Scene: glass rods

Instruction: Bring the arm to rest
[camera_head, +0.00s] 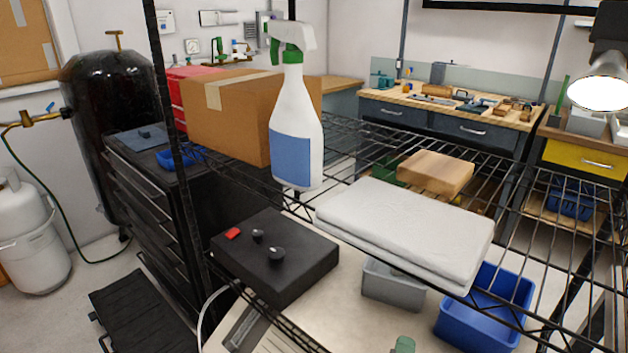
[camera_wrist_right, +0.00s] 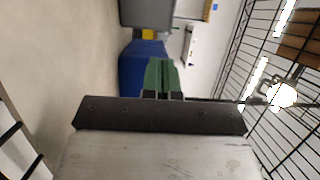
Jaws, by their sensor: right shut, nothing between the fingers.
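My right gripper (camera_wrist_right: 161,76) shows its green fingers closed together in the right wrist view, with nothing between them. In the head view only the green tip of the right gripper (camera_head: 403,344) shows at the bottom edge, low in front of the wire shelf and left of the blue bin (camera_head: 484,306). The rest of the right arm is out of that picture. My left gripper is not in view. I see no glass rods.
A wire shelf (camera_head: 535,208) holds a spray bottle (camera_head: 296,115), a cardboard box (camera_head: 232,122) and a folded white cloth (camera_head: 405,228). Shelf wires also show at right in the wrist view (camera_wrist_right: 270,50).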

